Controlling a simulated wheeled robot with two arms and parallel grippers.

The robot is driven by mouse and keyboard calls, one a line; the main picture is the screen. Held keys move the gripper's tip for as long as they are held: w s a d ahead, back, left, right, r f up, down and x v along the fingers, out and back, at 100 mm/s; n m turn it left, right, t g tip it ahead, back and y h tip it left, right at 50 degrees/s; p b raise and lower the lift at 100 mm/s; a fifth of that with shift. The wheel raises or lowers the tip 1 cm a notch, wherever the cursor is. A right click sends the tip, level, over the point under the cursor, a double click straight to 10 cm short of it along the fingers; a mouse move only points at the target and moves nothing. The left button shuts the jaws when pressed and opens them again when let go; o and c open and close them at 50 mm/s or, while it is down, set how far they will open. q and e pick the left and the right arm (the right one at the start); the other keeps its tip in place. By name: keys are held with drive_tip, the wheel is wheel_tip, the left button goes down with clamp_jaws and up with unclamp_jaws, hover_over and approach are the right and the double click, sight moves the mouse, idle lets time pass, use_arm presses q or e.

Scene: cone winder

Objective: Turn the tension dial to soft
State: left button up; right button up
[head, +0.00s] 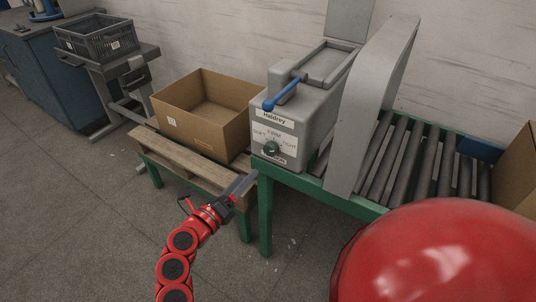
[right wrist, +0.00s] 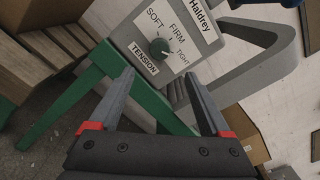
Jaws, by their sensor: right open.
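The tension dial (head: 272,149) is a dark green round knob on the front plate of the grey Haldrey machine (head: 307,119). In the right wrist view the dial (right wrist: 160,48) shows close, with the words SOFT, FIRM and TIGHT around it and TENSION below. I cannot tell for certain which word its mark points to. My right gripper (head: 243,186) is open and empty, in front of and below the dial, apart from it. In the right wrist view its two fingers (right wrist: 159,74) point toward the plate, with the dial ahead between them. My left gripper is not in view.
A blue-handled lever (head: 283,94) sticks out above the label. An open cardboard box (head: 205,143) stands on a pallet (head: 185,161) left of the machine. A roller conveyor (head: 408,160) runs right on a green frame (head: 265,216). The floor in front is clear.

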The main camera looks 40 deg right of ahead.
sight(269, 151)
drive_tip(key=x, duration=1.2)
drive_tip(key=shift+w+d, duration=0.1)
drive_tip(key=shift+d, duration=0.2)
clamp_jaws()
